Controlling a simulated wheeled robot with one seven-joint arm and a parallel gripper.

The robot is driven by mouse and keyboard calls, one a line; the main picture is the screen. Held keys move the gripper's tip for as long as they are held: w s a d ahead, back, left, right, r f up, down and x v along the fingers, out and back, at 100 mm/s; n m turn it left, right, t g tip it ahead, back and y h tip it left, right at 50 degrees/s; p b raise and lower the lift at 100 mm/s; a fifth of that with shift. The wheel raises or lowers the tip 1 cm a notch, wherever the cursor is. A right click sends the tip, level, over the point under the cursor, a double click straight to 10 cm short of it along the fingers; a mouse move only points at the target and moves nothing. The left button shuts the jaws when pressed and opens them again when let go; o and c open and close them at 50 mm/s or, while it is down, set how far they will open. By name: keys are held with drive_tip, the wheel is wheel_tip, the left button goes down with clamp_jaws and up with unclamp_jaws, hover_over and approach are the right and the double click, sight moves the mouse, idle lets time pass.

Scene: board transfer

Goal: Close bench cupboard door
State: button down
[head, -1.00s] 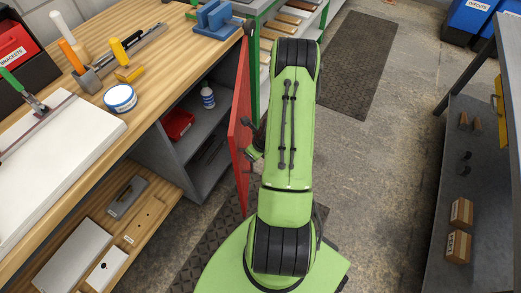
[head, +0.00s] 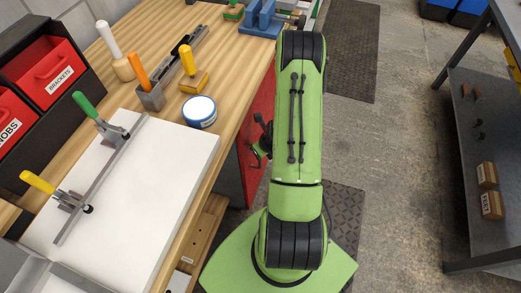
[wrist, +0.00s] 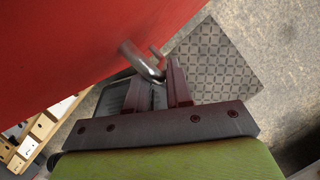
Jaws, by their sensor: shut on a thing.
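The red cupboard door (head: 262,112) stands under the bench's front edge in the head view, close to the line of the grey cupboard (head: 229,180). The cupboard's inside does not show, and I cannot tell whether a gap is left. The door fills the upper left of the wrist view (wrist: 90,45). Its metal bar handle (wrist: 140,60) runs between the fingers. My gripper (wrist: 165,85) is shut on the handle, beside the door's outer face. In the head view my gripper (head: 262,148) is partly hidden by my arm.
The wooden bench top (head: 235,70) holds a white board (head: 140,190), a blue-white tin (head: 199,111), a blue vise (head: 262,18) and several tools. A grey shelf unit (head: 455,130) with small boxes stands at the right. The floor between is clear, with dark mats (head: 350,55).

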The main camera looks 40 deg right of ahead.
drive_tip(key=shift+w+a+r, duration=0.1)
drive_tip(key=shift+w+a, duration=0.05)
drive_tip(key=shift+w, duration=0.4)
drive_tip(key=c, duration=1.1)
unclamp_jaws()
drive_tip(key=shift+a, duration=0.1)
drive_tip(key=p+v, duration=0.2)
drive_tip(key=v, duration=0.6)
drive_tip(key=p+v, duration=0.2)
drive_tip(key=v, duration=0.5)
drive_tip(key=shift+s+r+p, duration=0.3)
drive_tip(key=shift+s+p, duration=0.1)
